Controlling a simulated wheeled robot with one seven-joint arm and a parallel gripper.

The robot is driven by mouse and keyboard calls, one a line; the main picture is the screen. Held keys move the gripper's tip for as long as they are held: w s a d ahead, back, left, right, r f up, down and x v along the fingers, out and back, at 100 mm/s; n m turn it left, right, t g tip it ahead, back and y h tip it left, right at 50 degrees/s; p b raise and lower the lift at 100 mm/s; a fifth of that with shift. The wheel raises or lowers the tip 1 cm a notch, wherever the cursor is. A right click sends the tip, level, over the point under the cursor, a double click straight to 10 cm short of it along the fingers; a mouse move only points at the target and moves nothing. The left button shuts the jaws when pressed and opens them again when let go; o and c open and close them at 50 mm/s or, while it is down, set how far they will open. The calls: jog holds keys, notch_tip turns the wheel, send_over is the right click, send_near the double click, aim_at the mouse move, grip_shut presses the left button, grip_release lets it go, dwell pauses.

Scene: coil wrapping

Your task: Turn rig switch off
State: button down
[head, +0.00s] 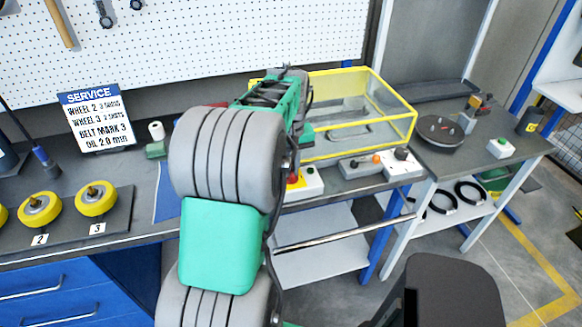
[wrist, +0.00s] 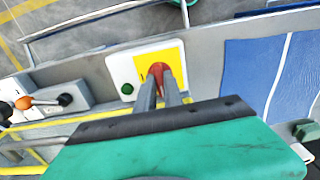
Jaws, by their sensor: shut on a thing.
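The rig switch is a red handle (wrist: 156,70) on a yellow plate (wrist: 174,54), set in a white box (wrist: 121,68) with a green button. My gripper (wrist: 161,83) is shut on the red handle, one finger on each side of it. In the head view the white switch box (head: 312,183) sits at the bench's front edge. My arm hides most of the handle and the gripper's fingers there.
Beside the switch stands a grey control box with an orange-tipped lever (head: 376,159). Behind it is a yellow-framed clear guard (head: 414,126). A service sign (head: 96,118) and yellow wheels (head: 97,199) stand to the left. A blue mat (wrist: 250,75) lies beside the switch.

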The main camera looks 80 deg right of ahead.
aim_at(291, 171)
jog(key=c, duration=1.5)
grip_release()
jog(key=shift+o, duration=0.2)
notch_tip(291, 171, up, 8)
jog(key=shift+f+b, duration=0.1)
jog(key=shift+b, duration=0.3)
